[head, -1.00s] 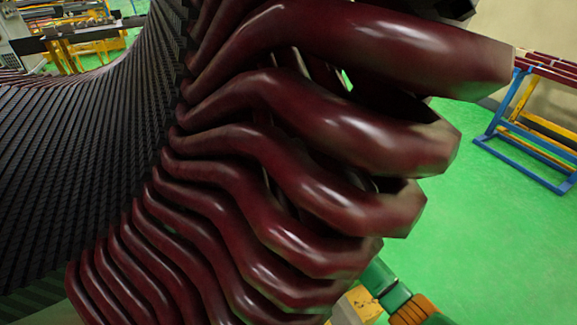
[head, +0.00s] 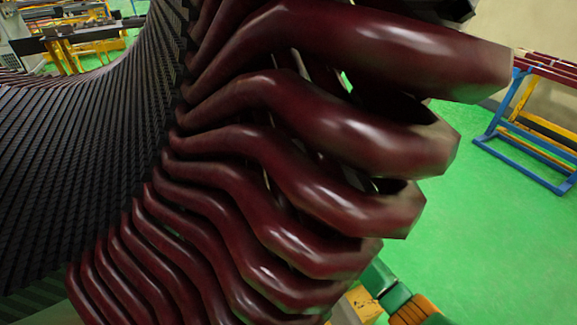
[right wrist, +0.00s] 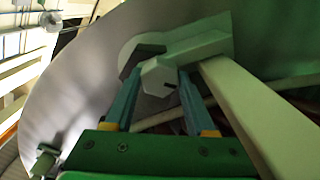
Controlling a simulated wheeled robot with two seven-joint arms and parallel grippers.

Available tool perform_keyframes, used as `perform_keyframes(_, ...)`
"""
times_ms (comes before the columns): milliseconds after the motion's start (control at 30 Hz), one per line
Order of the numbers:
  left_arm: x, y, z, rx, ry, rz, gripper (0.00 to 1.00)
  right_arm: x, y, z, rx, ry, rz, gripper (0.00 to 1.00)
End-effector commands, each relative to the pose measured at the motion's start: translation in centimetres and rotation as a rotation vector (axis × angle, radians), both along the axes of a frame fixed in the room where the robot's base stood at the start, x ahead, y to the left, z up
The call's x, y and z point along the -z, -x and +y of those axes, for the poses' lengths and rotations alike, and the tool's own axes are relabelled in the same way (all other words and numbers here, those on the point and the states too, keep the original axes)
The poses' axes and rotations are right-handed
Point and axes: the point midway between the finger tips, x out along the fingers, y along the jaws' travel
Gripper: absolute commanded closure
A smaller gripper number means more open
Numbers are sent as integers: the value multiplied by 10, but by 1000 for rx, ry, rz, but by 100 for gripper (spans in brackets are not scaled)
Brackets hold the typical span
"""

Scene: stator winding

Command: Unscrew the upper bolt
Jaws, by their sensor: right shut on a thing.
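In the right wrist view a pale hexagonal bolt head (right wrist: 158,76), which I take as the upper bolt, sits in front of a whitish bracket (right wrist: 205,42). My right gripper (right wrist: 159,85) has its two teal fingers on either side of the bolt head and is shut on it. The bolt's shaft is hidden behind its head. In the head view the dark red stator coils (head: 330,130) hide the bolt and my right gripper; only a green and orange piece of my right arm shows at the bottom right. My left gripper is not in view.
The black slotted stator core (head: 80,170) fills the left of the head view. A blue and yellow rack (head: 510,130) stands at the right on open green floor (head: 490,220). In the right wrist view a pale bar (right wrist: 255,115) runs close beside the right finger, and a small bolt-like fitting (right wrist: 44,162) shows lower left.

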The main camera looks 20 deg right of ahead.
Motion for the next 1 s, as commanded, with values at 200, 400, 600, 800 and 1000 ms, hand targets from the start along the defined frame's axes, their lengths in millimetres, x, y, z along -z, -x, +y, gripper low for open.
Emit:
perform_keyframes(200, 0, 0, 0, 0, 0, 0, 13, 0, 0, 0, 0, 148, -30, 100)
perform_keyframes(400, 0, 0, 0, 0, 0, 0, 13, 0, 0, 0, 0, 252, -50, 100)
perform_keyframes(600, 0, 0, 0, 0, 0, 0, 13, 0, 0, 0, 0, 313, -62, 100)
perform_keyframes(800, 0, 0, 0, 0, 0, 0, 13, 0, 0, 0, 0, 334, -66, 100)
perform_keyframes(1000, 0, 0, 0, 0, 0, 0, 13, 0, 0, 0, 0, 335, -66, 100)
